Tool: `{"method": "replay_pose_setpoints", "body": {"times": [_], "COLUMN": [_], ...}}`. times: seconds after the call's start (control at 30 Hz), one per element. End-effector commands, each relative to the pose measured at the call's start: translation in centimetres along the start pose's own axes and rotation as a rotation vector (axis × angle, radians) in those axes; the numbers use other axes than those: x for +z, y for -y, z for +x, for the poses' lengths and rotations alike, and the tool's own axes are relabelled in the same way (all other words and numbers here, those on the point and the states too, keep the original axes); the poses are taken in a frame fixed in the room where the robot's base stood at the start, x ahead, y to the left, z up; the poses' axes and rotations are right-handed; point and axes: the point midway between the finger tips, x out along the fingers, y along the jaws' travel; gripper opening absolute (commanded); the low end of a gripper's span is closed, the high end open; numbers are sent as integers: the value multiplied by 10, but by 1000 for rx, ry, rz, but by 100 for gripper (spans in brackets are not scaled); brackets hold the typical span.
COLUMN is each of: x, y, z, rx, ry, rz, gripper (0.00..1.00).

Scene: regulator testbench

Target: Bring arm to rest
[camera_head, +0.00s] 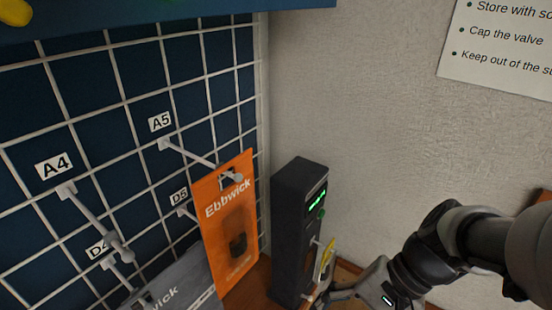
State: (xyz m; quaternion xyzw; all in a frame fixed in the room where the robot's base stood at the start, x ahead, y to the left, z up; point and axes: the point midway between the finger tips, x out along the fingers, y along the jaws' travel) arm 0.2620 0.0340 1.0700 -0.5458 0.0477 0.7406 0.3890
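My arm enters from the right edge, and my gripper (318,297) is low in the picture, right beside the base of a dark upright tester box (292,225). The box has a lit green display and a green round button or light on its front face. A small yellow and pale part (326,258) stands at the front of the box, just above my gripper's fingers. I cannot tell whether the gripper touches or holds it. The fingertips are small and partly cut off by the bottom edge.
A dark blue panel with a white wire grid (110,90) fills the left, with labelled hooks A4, A5, D4 and D5. An orange Ebbwick package (230,215) hangs from the A5 hook; a grey package (180,285) hangs lower. A notice (500,45) is on the pale wall.

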Motion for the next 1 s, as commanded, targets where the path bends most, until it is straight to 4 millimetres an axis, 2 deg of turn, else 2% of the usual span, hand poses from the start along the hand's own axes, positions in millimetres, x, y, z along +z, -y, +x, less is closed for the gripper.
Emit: {"method": "replay_pose_setpoints", "body": {"times": [0.03,0.2,0.43,0.6,1.0], "x": [8,20,26,27,27], "y": [-2,-13,-14,-13,-13], "z": [-6,-29,-62,-73,-73], "rx": [56,218,338,365,367], "ry": [-75,-320,-588,-667,-671], "rz": [-96,-380,-658,-732,-735], "gripper": [72,72,72,72,72]}}
